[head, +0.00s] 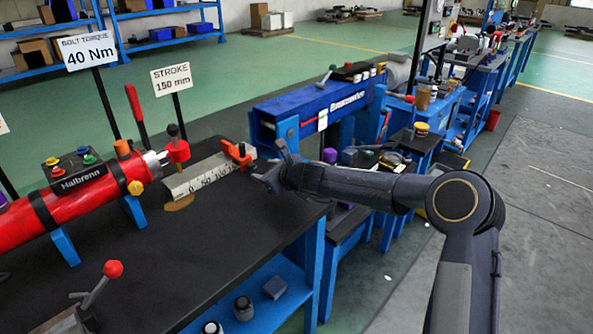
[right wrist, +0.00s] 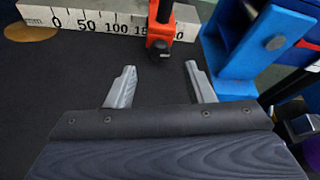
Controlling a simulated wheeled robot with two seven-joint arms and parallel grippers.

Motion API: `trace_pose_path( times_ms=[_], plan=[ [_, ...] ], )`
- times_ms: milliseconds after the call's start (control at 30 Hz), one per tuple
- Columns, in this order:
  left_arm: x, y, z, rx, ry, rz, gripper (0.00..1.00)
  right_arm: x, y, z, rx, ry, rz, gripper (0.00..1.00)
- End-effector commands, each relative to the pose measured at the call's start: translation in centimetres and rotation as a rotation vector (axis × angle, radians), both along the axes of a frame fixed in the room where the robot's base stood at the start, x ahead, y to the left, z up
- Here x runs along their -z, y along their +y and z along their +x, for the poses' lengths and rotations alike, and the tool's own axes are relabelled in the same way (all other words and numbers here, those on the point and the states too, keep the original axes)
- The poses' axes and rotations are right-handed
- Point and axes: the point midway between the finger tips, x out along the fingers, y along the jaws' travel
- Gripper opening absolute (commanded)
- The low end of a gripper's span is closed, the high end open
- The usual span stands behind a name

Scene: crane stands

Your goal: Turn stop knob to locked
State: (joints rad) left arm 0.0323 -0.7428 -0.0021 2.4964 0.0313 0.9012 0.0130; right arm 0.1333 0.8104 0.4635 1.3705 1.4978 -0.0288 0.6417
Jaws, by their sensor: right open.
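An orange-red stop (head: 238,154) sits on the right part of a pale scale bar (head: 203,178) marked from 0. I cannot tell whether the knob is locked. My right gripper (head: 268,168) is just right of the stop. In the right wrist view its two grey fingers (right wrist: 160,75) are apart and empty, pointing at the stop without touching it. My left gripper is not in view.
A red cylinder (head: 75,211) on blue supports lies left of the scale bar on the dark bench (head: 190,265). A blue bracket (right wrist: 260,45) stands close by the right finger. Signs reading 40 Nm (head: 88,50) and STROKE 150 mm (head: 172,77) stand behind. The bench front is mostly clear.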

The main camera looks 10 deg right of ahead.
Motion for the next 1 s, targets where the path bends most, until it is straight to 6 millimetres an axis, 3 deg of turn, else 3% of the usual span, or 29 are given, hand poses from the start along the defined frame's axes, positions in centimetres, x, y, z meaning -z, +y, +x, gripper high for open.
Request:
trace_pose_path(
  times_ms=[67,100,533,1000],
  plan=[
    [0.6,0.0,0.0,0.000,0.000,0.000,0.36,-0.7,-0.8,-1.4,-0.002,-0.006,-0.006,0.48],
    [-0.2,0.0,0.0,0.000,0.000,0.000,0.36,-2.0,-0.7,-1.6,-0.023,-0.031,-0.032,0.48],
    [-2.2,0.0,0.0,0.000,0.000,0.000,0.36,-9.0,-1.5,-6.6,-0.209,-0.246,-0.297,0.48],
    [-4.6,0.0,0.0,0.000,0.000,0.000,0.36,-14.6,-2.8,-13.9,-0.430,-0.442,-0.615,0.48]
  ],
)
